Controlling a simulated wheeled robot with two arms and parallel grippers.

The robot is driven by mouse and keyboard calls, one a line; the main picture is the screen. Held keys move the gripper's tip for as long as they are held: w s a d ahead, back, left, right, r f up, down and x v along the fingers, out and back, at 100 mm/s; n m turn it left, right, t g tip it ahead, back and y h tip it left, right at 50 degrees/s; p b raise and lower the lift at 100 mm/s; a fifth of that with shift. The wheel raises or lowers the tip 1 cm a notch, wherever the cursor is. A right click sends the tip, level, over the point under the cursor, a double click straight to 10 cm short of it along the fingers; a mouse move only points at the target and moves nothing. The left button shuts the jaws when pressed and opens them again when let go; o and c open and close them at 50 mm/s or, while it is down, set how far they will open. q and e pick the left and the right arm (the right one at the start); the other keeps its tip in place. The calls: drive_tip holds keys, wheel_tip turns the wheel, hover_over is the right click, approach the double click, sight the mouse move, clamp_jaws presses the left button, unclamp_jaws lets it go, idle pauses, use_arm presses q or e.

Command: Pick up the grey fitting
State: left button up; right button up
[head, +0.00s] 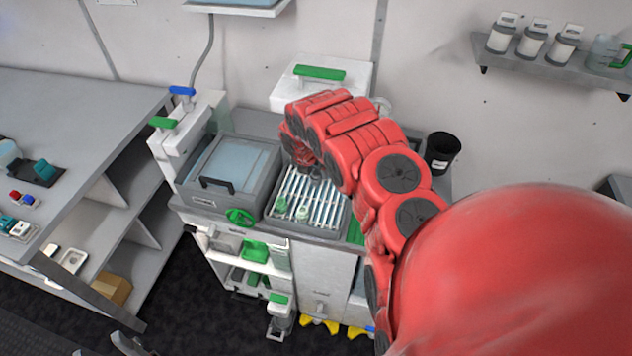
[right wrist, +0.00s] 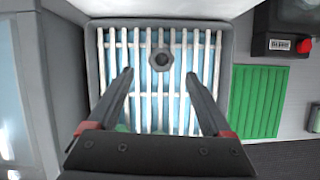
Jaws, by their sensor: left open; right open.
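In the head view my red right arm reaches over the rack tray (head: 318,232) and hides the fitting; the right gripper (head: 306,160) shows only partly. My left gripper (head: 98,346) shows at the bottom edge, open, far from the rack.
Small pale green pieces (head: 302,213) stand on the near slats. A grey bin with a blue lid (head: 232,165) is left of the rack. A black cup (head: 441,151) stands right. A ribbed green mat (right wrist: 256,100) lies beside the tray. A white box (head: 320,88) stands behind.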

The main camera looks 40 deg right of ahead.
sight(315, 174)
drive_tip(key=shift+w+d, duration=0.25)
drive_tip(key=shift+d+f+b, duration=0.2)
drive_tip(key=shift+f+b, duration=0.15)
drive_tip(key=shift+b, duration=0.1)
drive_tip(key=b+x, duration=0.2)
drive_tip(key=x, duration=0.1)
drive_tip(key=shift+w+d+f, duration=0.1)
drive_tip(key=shift+f, duration=0.15)
drive_tip(key=shift+w+d+f, duration=0.1)
drive_tip(key=shift+w+f, duration=0.05)
drive_tip(key=shift+f, duration=0.2)
drive_tip(key=shift+r, duration=0.1)
drive_tip(key=shift+r, duration=0.1)
drive_tip(key=shift+c, duration=1)
clamp_jaws()
